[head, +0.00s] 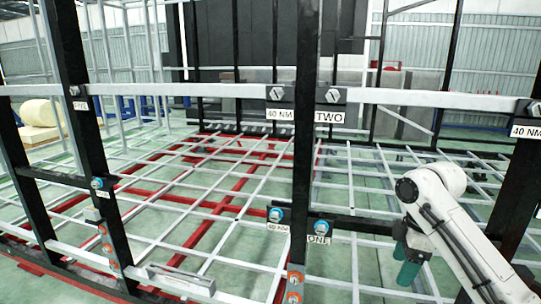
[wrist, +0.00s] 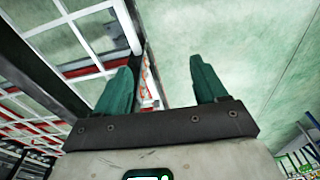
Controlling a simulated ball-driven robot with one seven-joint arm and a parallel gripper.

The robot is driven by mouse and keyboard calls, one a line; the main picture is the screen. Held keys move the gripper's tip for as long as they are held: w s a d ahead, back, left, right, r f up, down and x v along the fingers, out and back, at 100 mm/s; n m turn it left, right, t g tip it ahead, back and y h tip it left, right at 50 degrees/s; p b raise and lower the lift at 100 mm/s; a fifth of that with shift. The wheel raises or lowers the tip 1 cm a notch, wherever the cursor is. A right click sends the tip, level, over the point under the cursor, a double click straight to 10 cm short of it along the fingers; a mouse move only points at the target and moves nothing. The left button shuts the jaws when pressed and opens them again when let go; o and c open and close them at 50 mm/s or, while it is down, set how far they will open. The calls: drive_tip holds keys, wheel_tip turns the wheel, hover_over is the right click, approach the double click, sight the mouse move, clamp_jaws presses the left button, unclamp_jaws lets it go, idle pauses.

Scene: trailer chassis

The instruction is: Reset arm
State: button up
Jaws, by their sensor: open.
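My gripper (wrist: 163,88) is open and empty in the wrist view. Its two green fingers stand apart, with the pale green floor and part of the frame behind them. In the head view my white arm comes in from the lower right, and my gripper (head: 405,262) points down with its green fingers in front of the chassis. It is to the right of the black post (head: 305,150) with the labels "TWO" and "ONE". I cannot tell from the head view whether the fingers touch any part of the frame.
The chassis has black posts, white horizontal rails (head: 430,99) and a low white grid with red beams (head: 235,180). Bolts stick out at the labelled joints. A lower black bracket (head: 360,225) lies just left of my gripper. Open floor (wrist: 245,60) shows at the right in the wrist view.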

drive_tip(key=s+a+f+m+t+y, duration=0.1)
drive_tip(key=s+a+f+m, duration=0.1)
drive_tip(key=s+a+f, duration=0.3)
drive_tip(key=s+a+f+m+y, duration=0.2)
drive_tip(key=s+a+f, duration=0.1)
drive_tip(key=a+f, duration=0.45)
drive_tip(key=s+f+m, duration=0.4)
drive_tip(key=s+f, duration=0.4)
drive_tip(key=s, duration=0.4)
drive_tip(key=s+d+f+m+h, duration=0.1)
drive_tip(key=s+d, duration=0.4)
drive_tip(key=s, duration=0.5)
drive_tip(key=s+d+f+m+h, duration=0.2)
drive_tip(key=s+d+m, duration=0.3)
drive_tip(key=s, duration=0.6)
drive_tip(key=shift+s+f+m+g+h, duration=0.3)
drive_tip(key=shift+m+h, duration=0.2)
drive_tip(key=shift+h, duration=0.1)
